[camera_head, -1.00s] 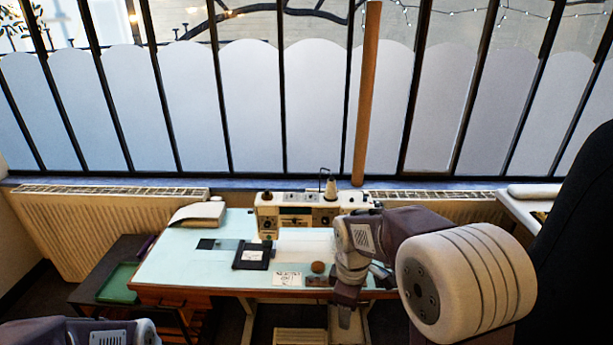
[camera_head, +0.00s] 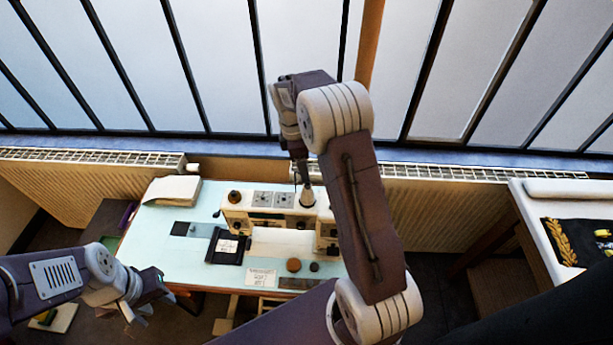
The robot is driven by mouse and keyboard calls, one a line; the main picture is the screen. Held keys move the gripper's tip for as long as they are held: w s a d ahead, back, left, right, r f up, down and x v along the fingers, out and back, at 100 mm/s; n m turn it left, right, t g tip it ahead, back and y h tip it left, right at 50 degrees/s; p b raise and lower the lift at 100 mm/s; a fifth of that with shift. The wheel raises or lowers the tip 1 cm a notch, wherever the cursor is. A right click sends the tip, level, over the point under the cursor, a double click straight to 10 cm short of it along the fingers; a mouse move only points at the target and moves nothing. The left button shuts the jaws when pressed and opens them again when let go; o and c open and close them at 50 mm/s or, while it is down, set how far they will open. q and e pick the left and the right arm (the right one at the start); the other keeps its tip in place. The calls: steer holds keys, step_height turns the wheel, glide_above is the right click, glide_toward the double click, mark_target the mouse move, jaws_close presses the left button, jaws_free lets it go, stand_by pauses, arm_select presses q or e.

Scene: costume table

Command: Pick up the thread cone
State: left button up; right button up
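The pale thread cone (camera_head: 307,198) stands upright on top of the sewing machine (camera_head: 268,210), at its right end. My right arm reaches up from the bottom and over the table. My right gripper (camera_head: 301,178) points down just above the cone; it is dark and seen nearly edge-on, so its opening and any contact with the cone are unclear. My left gripper (camera_head: 148,306) is at the lower left, off the table's front-left edge, with its fingers apart and nothing visible between them.
The light blue table (camera_head: 160,250) holds a dark framed pad (camera_head: 226,246), a round brown item (camera_head: 293,265), cards and a folded cream cloth (camera_head: 173,190). A radiator (camera_head: 90,175) and window stand behind. At right is another table (camera_head: 540,225) with dark embroidered fabric.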

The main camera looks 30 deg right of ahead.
mark_target(307, 184)
steer(key=f+p, duration=0.1)
steer(key=f, duration=0.2)
steer(key=shift+s+d+p, duration=0.2)
steer(key=shift+s+p, duration=0.15)
steer(key=shift+s+a+f+p, duration=0.25)
steer(key=shift+s+f+p, duration=0.45)
steer(key=shift+p, duration=0.45)
steer(key=f, duration=0.3)
steer(key=shift+w+d+f, duration=0.15)
steer(key=shift+d+f, duration=0.05)
steer(key=shift+d, duration=0.05)
steer(key=shift+w+d+f, duration=0.1)
steer(key=shift+w+d, duration=0.05)
steer(key=shift+c, duration=0.4)
steer(key=c, duration=0.5)
arm_select(q)
steer(key=r, duration=0.3)
steer(key=s+a+r, duration=0.1)
steer(key=r, duration=0.1)
steer(key=shift+s, duration=0.1)
arm_select(e)
jaws_close()
